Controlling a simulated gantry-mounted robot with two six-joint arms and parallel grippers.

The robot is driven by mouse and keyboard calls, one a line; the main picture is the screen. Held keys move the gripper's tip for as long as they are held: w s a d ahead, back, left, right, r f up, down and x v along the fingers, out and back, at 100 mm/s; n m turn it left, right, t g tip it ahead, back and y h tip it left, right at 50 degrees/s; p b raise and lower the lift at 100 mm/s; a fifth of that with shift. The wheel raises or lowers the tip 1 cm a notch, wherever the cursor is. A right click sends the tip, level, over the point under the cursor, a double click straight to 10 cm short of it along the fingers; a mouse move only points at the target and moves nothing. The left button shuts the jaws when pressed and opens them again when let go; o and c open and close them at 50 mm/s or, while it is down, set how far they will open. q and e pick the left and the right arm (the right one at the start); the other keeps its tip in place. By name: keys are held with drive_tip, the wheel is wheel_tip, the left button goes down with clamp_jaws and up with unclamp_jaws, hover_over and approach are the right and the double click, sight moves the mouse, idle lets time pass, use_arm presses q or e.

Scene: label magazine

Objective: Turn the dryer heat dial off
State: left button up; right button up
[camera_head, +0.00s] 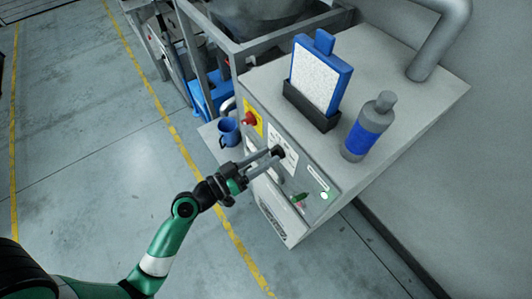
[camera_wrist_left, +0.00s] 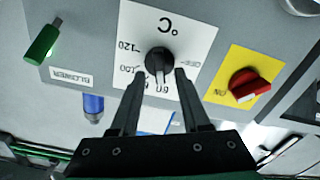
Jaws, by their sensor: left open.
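The heat dial (camera_head: 279,152) is a black knob on a white scale plate on the front of the grey dryer cabinet. In the left wrist view the dial (camera_wrist_left: 159,61) appears with the scale upside down. Its white pointer line points down in the picture, toward the 60 end of the numbers, and the OFF mark is to its right. My left gripper (camera_head: 271,156) is open in front of the panel. In the wrist view its fingertips (camera_wrist_left: 159,74) are on either side of the dial's lower part; I cannot tell whether they touch it. My right gripper is not in view.
A red knob (camera_wrist_left: 249,85) on a yellow plate and a green blower switch (camera_wrist_left: 43,43) flank the dial. On the cabinet top (camera_head: 420,105) stand a blue-framed filter (camera_head: 318,75) and a grey bottle (camera_head: 369,127) with a blue band. A blue mug (camera_head: 229,132) is beside the cabinet.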

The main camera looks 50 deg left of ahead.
use_arm(q)
drive_tip(key=shift+w, duration=0.25)
drive_tip(key=shift+c, duration=0.3)
clamp_jaws()
